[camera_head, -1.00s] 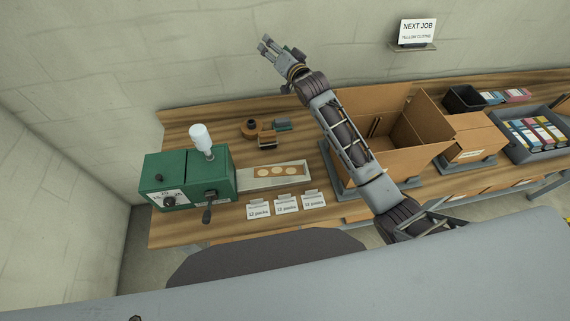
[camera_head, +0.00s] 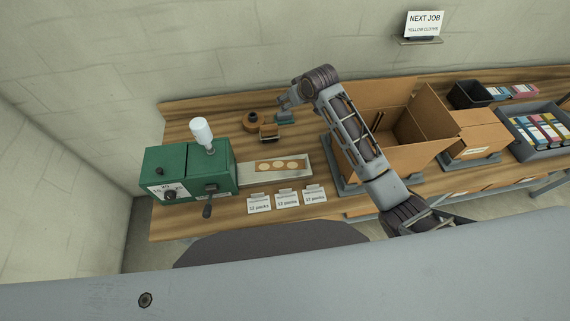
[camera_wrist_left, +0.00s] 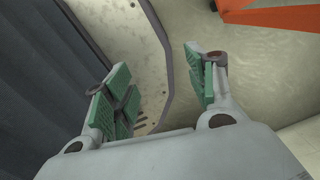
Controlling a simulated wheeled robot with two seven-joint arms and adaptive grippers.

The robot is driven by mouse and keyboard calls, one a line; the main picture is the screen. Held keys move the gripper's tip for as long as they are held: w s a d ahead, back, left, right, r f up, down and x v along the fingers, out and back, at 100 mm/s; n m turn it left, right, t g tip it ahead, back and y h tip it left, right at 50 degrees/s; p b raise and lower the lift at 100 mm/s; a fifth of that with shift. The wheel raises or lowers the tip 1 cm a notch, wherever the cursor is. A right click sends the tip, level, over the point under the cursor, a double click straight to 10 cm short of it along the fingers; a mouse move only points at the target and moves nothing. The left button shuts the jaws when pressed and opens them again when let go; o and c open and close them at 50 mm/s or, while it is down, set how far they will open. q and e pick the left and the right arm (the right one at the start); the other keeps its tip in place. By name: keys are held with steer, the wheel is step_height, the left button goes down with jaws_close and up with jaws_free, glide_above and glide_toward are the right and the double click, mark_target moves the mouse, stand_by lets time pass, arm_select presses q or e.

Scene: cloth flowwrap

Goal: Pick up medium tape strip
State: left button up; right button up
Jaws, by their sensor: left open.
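I cannot make out a separate tape strip in these views. My right gripper (camera_head: 284,103) hangs at the end of the arm from the right, just above and beside the teal item. It is small and seen nearly end-on, so its jaws are unclear. My left gripper (camera_wrist_left: 163,88) shows in the left wrist view with green pads spread apart and nothing between them. It is outside the head view.
A green machine (camera_head: 185,170) with a white bottle stands at the left, with a tray (camera_head: 248,170) of round pieces beside it. Bins (camera_head: 545,153) stand further right.

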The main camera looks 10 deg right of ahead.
arm_select(q)
steer(key=shift+w+d+t, duration=0.15)
steer(key=shift+w+t, duration=0.3)
steer(key=shift+w, duration=0.3)
steer(key=shift+w+d+t, duration=0.15)
steer(key=shift+w+t, duration=0.3)
steer(key=shift+w, duration=0.3)
arm_select(e)
steer(key=s+d+f+n+g+h, duration=0.1)
steer(key=s+d+f+n+g, duration=0.1)
steer(key=s+n, duration=0.4)
steer(key=s+d+f+n+g+h, duration=0.1)
steer(key=s+d+f+n+g, duration=0.1)
steer(key=s+n+g, duration=0.3)
steer(key=shift+s+d+f+n, duration=0.25)
steer(key=shift+s+f+n, duration=0.15)
steer(key=shift+s+n, duration=0.6)
steer(key=shift+f, duration=0.1)
arm_select(q)
steer(key=shift+r+p, duration=0.35)
arm_select(e)
steer(key=shift+f, duration=4.2)
steer(key=shift+f, duration=0.1)
